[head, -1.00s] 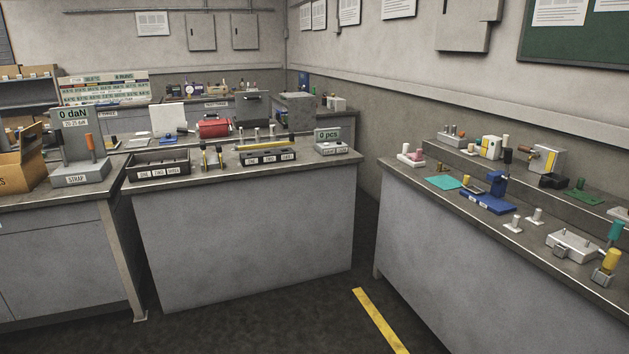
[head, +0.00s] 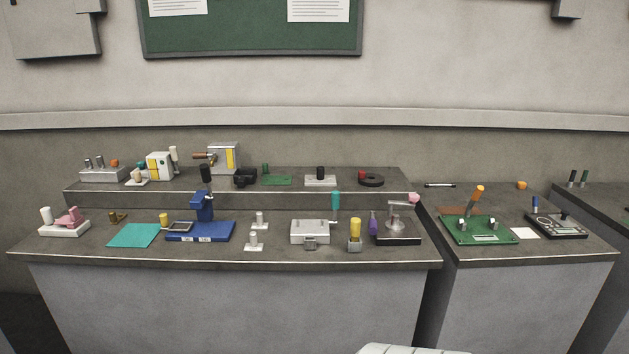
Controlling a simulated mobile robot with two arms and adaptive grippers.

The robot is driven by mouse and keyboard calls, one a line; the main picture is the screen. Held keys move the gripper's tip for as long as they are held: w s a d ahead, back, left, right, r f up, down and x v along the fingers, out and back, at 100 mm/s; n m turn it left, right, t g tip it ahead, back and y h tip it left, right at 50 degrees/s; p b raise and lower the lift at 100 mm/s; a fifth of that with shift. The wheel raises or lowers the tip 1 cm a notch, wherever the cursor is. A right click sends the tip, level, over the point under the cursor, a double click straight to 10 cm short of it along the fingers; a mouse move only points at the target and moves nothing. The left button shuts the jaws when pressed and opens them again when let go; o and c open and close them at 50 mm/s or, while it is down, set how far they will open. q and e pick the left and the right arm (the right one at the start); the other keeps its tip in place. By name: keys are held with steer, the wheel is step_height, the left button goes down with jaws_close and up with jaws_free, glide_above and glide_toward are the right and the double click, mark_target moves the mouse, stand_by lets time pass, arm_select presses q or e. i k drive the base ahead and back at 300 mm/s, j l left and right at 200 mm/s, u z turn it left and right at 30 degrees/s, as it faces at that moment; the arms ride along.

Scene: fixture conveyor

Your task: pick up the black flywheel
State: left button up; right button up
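A flat, round black disc (head: 371,181) lies at the right end of the raised back shelf; it looks like the black flywheel. A small red piece shows at its upper left side. It stands apart from the white block with a black knob (head: 320,178) on its left. Neither of my grippers is in view, and nothing holds the disc.
The raised shelf (head: 210,187) runs behind the front worktop (head: 80,249). In front of the disc stand a grey metal box (head: 310,232), a yellow-handled piece (head: 355,233) and a dark-based fixture (head: 398,236). A green board (head: 478,230) lies on the right bench.

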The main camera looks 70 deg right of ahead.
mark_target(368, 180)
steer(key=z, duration=0.4)
steer(key=i+z, duration=0.15)
steer(key=z, duration=0.3)
steer(key=j+z, duration=0.1)
steer(key=z, duration=0.3)
steer(key=i+j+z, duration=0.1)
steer(key=z, duration=0.35)
